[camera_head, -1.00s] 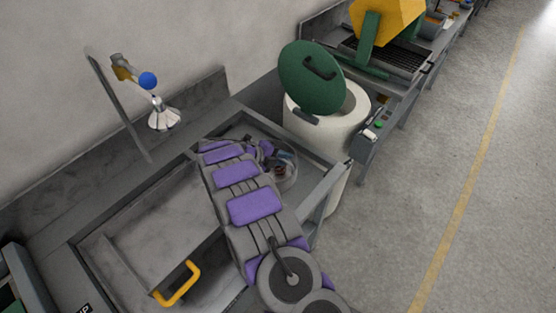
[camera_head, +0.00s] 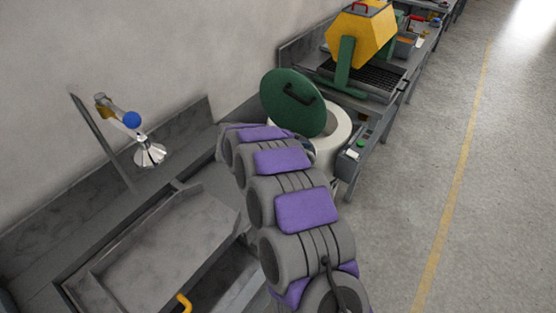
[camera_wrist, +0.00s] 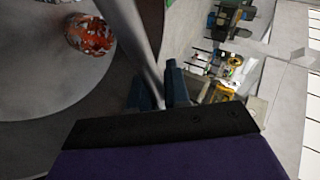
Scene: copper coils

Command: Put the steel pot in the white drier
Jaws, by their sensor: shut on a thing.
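In the wrist view the steel pot (camera_wrist: 45,120) fills the left side, seen into its grey inside. An orange-brown copper lump (camera_wrist: 90,34) lies in it. My gripper (camera_wrist: 158,88) is shut on the pot's rim, with one dark finger on each side of the wall. In the head view my purple and grey arm hides both the gripper and the pot. The white drier (camera_head: 326,158) stands just beyond the arm's far end, partly hidden by it. Its round green lid (camera_head: 292,100) is tilted up at the left and its top shows open.
A grey sink bench (camera_head: 150,235) is at the left, with a blue-knobbed shower head (camera_head: 150,152) above it. A yellow machine on green supports (camera_head: 362,35) stands on a bench behind the drier. The floor (camera_head: 450,190) at the right is clear.

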